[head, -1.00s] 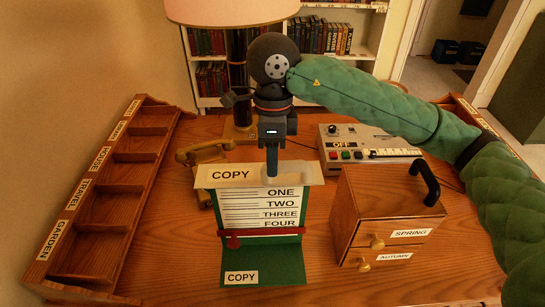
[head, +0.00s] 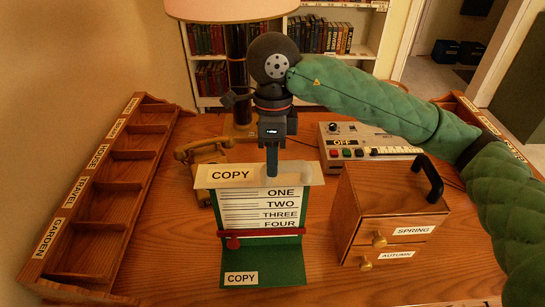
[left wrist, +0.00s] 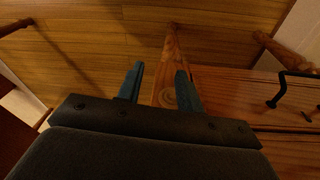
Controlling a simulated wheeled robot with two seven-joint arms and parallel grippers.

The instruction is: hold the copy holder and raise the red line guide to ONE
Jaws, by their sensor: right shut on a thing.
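The green copy holder (head: 292,260) stands upright on the desk, with a pale top strip marked COPY. Its sheet (head: 240,209) lists ONE at the top down to FOUR. My right gripper (head: 272,172) comes down from above and is shut on the holder's top edge, right of the COPY label. My left gripper (left wrist: 158,88) shows only in the left wrist view, open and empty, its two blue fingers apart.
A wooden drawer box (head: 370,205) with a black handle stands right of the holder. A telephone (head: 200,155) and a lamp stand behind left, a control box (head: 365,142) behind right. A wooden compartment rack (head: 130,170) lines the left. Bare desk shows between rack and holder.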

